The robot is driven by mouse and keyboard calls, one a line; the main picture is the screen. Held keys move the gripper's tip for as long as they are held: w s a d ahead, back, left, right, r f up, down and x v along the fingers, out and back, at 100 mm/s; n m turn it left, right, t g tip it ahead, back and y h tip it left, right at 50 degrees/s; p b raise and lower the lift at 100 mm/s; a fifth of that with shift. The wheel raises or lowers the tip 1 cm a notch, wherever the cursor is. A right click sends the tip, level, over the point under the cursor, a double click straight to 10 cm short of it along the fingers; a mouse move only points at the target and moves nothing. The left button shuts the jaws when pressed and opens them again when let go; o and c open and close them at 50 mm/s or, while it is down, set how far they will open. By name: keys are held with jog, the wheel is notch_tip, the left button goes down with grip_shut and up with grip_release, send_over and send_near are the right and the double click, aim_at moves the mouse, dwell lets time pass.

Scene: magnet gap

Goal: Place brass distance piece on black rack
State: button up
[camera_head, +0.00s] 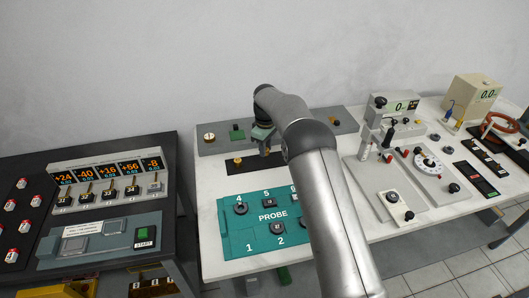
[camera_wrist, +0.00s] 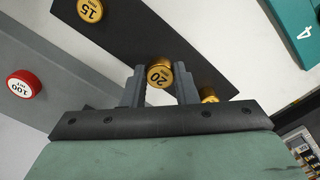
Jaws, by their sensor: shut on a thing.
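My gripper (camera_wrist: 159,88) is shut on a brass distance piece (camera_wrist: 159,75), a round gold cap marked 20, held between the two grey fingers in the wrist view. The black rack (camera_wrist: 130,38) lies behind and below it. I cannot tell whether the held piece touches the rack. A second brass piece marked 15 (camera_wrist: 90,10) sits on the rack at the upper left, and another (camera_wrist: 208,95) is partly hidden by the right finger. In the head view my gripper (camera_head: 264,151) is over the black rack (camera_head: 249,168), and the held piece cannot be made out.
A red-rimmed disc marked 100 (camera_wrist: 22,84) sits on the grey strip beside the rack. In the head view, the teal PROBE panel (camera_head: 235,235) lies in front of the rack. A dial instrument (camera_head: 428,165) stands to the right, and a display console (camera_head: 108,180) to the left.

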jog(key=shift+w+a+f, duration=0.1)
jog(key=shift+a+f, duration=0.1)
jog(key=shift+f, duration=0.1)
jog(key=shift+f+p, duration=0.3)
jog(key=shift+f, duration=1.2)
jog(key=shift+f, duration=0.1)
jog(key=shift+f, duration=0.15)
jog(key=o, duration=1)
jog(key=shift+o, duration=0.2)
